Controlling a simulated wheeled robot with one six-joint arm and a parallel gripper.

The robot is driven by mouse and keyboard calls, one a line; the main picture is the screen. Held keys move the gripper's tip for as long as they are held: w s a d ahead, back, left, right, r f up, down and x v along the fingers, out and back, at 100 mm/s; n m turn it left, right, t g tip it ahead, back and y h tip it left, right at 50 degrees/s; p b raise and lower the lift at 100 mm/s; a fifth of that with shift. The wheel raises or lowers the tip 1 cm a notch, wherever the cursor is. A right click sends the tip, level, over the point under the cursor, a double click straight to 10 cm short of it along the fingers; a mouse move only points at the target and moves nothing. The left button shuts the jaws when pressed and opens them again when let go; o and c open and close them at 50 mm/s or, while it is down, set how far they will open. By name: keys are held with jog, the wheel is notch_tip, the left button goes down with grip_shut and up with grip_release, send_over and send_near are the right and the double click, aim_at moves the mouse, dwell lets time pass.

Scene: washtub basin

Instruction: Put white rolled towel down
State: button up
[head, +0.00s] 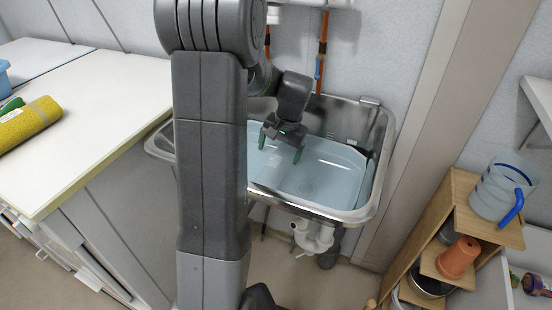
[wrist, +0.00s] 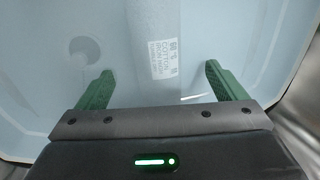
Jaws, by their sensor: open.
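The white rolled towel (wrist: 147,28) shows in the wrist view as a pale roll with a printed label, lying in the light-blue washtub (wrist: 265,45). It runs from the top edge of the picture down to between my fingers. My gripper (wrist: 158,75) is open, with one green finger on each side of the roll and a gap on both sides. In the head view my gripper (head: 281,149) points down into the washtub (head: 325,172).
The washtub sits in a metal sink (head: 378,165) against the wall. A white counter (head: 90,110) with a yellow roll (head: 28,122) is at the left. A wooden shelf (head: 458,190) at the right holds a clear jug (head: 503,187) and a terracotta pot (head: 457,257).

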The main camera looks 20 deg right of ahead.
aim_at(282, 165)
jog(key=p+v, duration=0.1)
jog(key=v, duration=0.4)
jog(key=shift+r, duration=0.15)
